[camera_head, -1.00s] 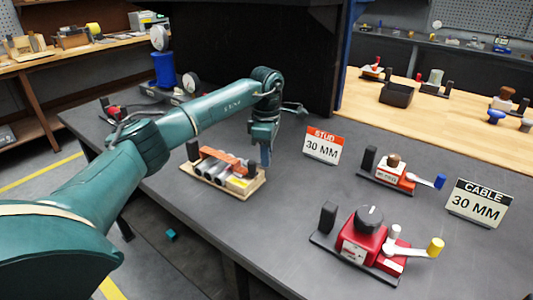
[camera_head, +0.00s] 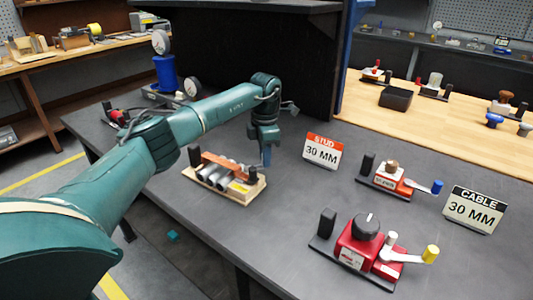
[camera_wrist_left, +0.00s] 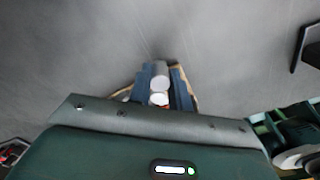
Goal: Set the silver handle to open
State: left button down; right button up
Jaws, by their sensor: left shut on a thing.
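A valve block with silver cylinders and an orange bar stands on a pale wooden base (camera_head: 232,198) left of centre on the dark table. My left gripper (camera_head: 266,155) points down at the right end of this block. In the left wrist view, the fingers of my left gripper (camera_wrist_left: 162,88) are shut on a pale silver cylindrical part (camera_wrist_left: 160,78), which I take to be the silver handle. The wooden base shows partly behind the fingers. The grip itself is hidden in the head view. My right gripper is not in view.
A red-topped "STUD 30 MM" sign (camera_head: 321,151) stands right of the gripper. Two red devices, one with a blue-tipped lever (camera_head: 437,187) and one with a yellow-tipped lever (camera_head: 430,254), stand farther right. A "CABLE 30 MM" sign (camera_head: 473,209) is beside them. The table between is clear.

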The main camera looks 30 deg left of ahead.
pick_arm(q)
jog(key=n, duration=0.1)
jog(key=a+n+p, duration=0.1)
jog(key=n, duration=0.2)
jog(key=shift+w+a+r, duration=0.1)
jog(key=shift+w+a, duration=0.25)
jog(key=shift+a, duration=0.05)
jog(key=shift+a+n+p, duration=0.3)
jog(key=shift+n, duration=0.45)
jog(key=shift+a+n+p, duration=0.3)
jog(key=shift+n, duration=0.45)
jog(key=c, duration=1.3)
grip_release()
notch_tip(320, 180, up, 13)
jog(key=b, duration=0.1)
